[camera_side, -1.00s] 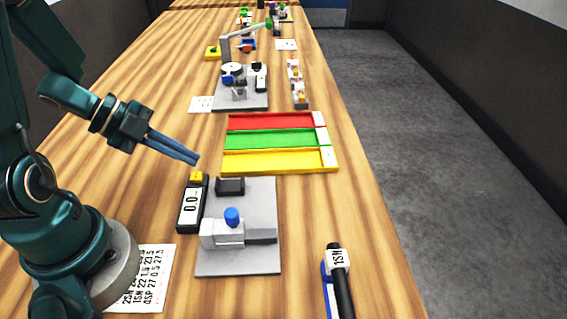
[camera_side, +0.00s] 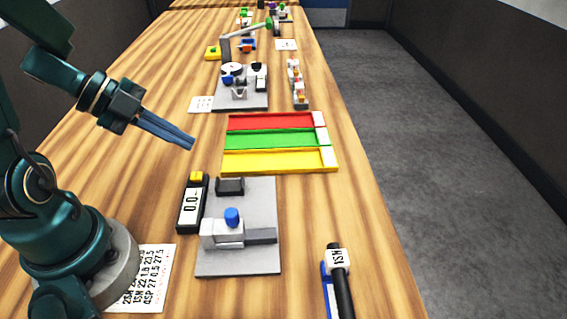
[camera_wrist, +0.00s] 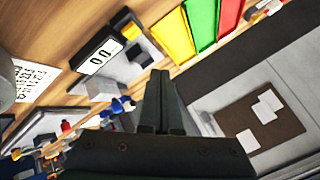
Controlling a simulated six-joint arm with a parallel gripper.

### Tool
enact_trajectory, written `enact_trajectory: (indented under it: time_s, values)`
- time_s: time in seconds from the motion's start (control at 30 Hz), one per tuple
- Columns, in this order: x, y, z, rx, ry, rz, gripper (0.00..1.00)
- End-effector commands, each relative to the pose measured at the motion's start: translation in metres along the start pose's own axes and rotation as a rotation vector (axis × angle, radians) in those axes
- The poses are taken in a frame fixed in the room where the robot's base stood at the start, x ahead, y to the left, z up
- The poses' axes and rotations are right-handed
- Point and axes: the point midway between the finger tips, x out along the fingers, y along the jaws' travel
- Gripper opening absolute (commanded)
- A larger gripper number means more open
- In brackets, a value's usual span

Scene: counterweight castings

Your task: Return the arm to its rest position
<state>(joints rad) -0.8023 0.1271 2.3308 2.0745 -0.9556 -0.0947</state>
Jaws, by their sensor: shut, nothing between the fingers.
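My gripper (camera_side: 190,144) is shut and empty. In the side view it hangs in the air at the left, its blue-grey fingers pointing right and slightly down, left of the coloured trays and above the display unit. In the wrist view its dark fingers (camera_wrist: 160,100) lie together in the middle. My teal arm stands on a round grey base at the left of the table.
A grey plate (camera_side: 262,262) carries a fixture with a blue knob. Beside it stands a black display unit (camera_side: 192,205). Red, green and yellow trays (camera_side: 280,162) lie beyond. A labelled black cylinder (camera_side: 342,285) is at the front right. A printed sheet (camera_side: 155,270) lies by my base.

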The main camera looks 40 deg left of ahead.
Motion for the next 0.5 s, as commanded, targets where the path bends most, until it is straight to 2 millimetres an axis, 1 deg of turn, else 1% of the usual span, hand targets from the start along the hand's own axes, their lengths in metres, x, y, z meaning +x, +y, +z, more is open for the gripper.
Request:
enact_trajectory:
  time_s: [0.1, 0.17, 0.27, 0.3, 0.37, 0.4, 0.5]
  values:
    - [0.001, 0.0, -0.001, 0.004, 0.003, 0.003, 0.0]
    - [0.002, -0.001, -0.005, 0.024, 0.009, 0.008, 0.0]
    - [0.003, -0.008, -0.022, 0.111, 0.023, 0.004, 0.0]
    - [0.004, -0.015, -0.033, 0.146, 0.03, -0.021, 0.0]
    - [0.006, -0.035, -0.048, 0.179, 0.013, -0.102, 0.0]
    - [0.006, -0.052, -0.057, 0.188, -0.011, -0.177, 0.0]
    - [-0.002, -0.091, -0.074, 0.157, -0.073, -0.37, 0.0]
